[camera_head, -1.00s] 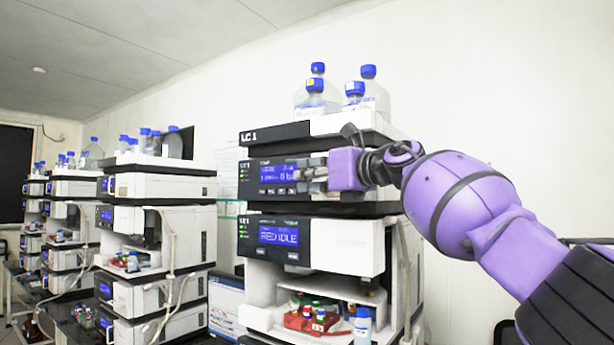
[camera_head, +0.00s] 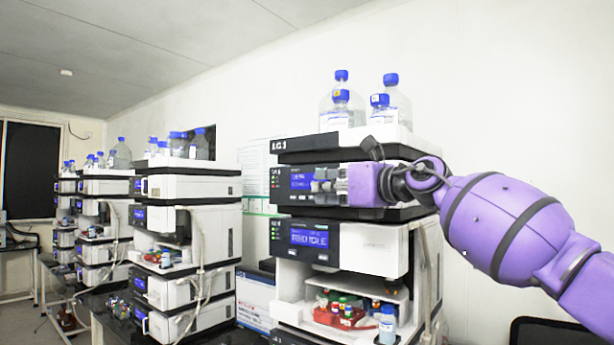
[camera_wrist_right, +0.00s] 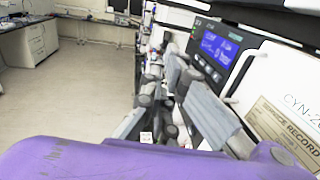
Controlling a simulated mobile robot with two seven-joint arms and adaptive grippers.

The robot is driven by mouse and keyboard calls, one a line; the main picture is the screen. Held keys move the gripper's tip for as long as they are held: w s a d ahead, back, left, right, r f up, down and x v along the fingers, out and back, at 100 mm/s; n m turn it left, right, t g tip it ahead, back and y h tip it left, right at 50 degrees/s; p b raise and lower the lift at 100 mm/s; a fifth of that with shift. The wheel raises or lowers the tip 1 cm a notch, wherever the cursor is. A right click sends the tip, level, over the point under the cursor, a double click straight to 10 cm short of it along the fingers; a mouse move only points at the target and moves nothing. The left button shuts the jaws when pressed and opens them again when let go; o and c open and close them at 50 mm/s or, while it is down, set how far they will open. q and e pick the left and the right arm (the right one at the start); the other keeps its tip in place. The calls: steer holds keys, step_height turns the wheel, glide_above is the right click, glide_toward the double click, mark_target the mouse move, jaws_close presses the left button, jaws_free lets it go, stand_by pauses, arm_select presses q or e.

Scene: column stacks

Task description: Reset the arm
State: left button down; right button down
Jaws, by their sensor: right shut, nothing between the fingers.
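My right arm, purple with dark bands, comes in from the right in the head view. Its gripper (camera_head: 325,186) is shut and empty, in front of the upper control panel of the nearest instrument stack (camera_head: 372,251). It covers part of that panel's blue screen (camera_head: 301,181). In the right wrist view the grey fingers (camera_wrist_right: 190,100) point along the stack's front, beside a panel with a lit blue screen (camera_wrist_right: 219,47). I cannot tell whether the fingers touch the panel. My left gripper is not in view.
Several blue-capped bottles (camera_head: 341,107) stand on top of the stack. An open bay lower down holds a red vial tray (camera_head: 338,318) and a small bottle (camera_head: 387,325). More stacks (camera_head: 188,216) line the left. Open floor (camera_wrist_right: 80,100) shows in the wrist view.

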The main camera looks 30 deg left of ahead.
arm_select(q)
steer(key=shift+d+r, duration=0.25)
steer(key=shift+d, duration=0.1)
arm_select(e)
steer(key=s, duration=0.5)
steer(key=shift+s+d+r, duration=0.1)
steer(key=shift+s+r, duration=0.2)
steer(key=shift+r, duration=0.05)
